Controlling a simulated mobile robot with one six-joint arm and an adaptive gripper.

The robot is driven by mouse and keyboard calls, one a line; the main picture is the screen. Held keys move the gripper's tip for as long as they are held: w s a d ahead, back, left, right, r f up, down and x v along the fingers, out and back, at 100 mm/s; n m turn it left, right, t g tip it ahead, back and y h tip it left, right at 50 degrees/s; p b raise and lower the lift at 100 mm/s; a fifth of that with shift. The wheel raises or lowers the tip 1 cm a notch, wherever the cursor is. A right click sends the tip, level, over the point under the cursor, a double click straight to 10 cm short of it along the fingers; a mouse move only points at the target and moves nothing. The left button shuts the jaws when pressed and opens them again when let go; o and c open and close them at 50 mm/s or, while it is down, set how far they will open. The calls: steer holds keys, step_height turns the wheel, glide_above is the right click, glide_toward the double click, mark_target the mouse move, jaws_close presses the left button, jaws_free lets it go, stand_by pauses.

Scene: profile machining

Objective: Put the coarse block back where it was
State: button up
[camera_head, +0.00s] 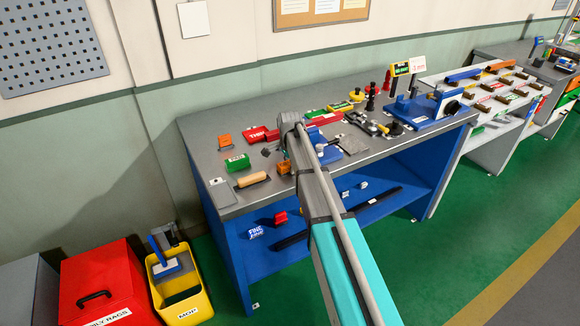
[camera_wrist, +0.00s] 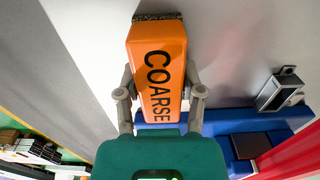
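The coarse block (camera_wrist: 157,70) is orange with black "COARSE" lettering and a dark, rough far end. In the wrist view it sits between the two grey fingers of my gripper (camera_wrist: 161,100), which touch its sides. A pale surface lies behind it; I cannot tell whether the block touches that surface. In the head view my arm hides most of the gripper. A small orange block (camera_head: 284,168) shows beside my arm over the workbench (camera_head: 215,160), but its label is unreadable there. Another orange block (camera_head: 224,141) stands at the bench's left back.
A green block (camera_head: 237,162), a wooden-handled tool (camera_head: 252,179) and a red block (camera_head: 258,134) lie near my arm. A blue fixture (camera_head: 322,148) is just right of it. Vises and small parts crowd the bench's right.

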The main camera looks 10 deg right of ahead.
steer(key=o, duration=0.4)
steer(key=shift+d+r, duration=0.1)
step_height(320, 180, up, 12)
steer(key=p, duration=1.2)
stand_by(0.4)
stand_by(0.5)
steer(key=shift+s+n, duration=2.4)
steer(key=shift+s, duration=2.45)
steer(key=shift+s+n, duration=2.4)
steer(key=shift+s, duration=2.45)
steer(key=shift+s+n, duration=2.4)
steer(key=shift+s, duration=2.45)
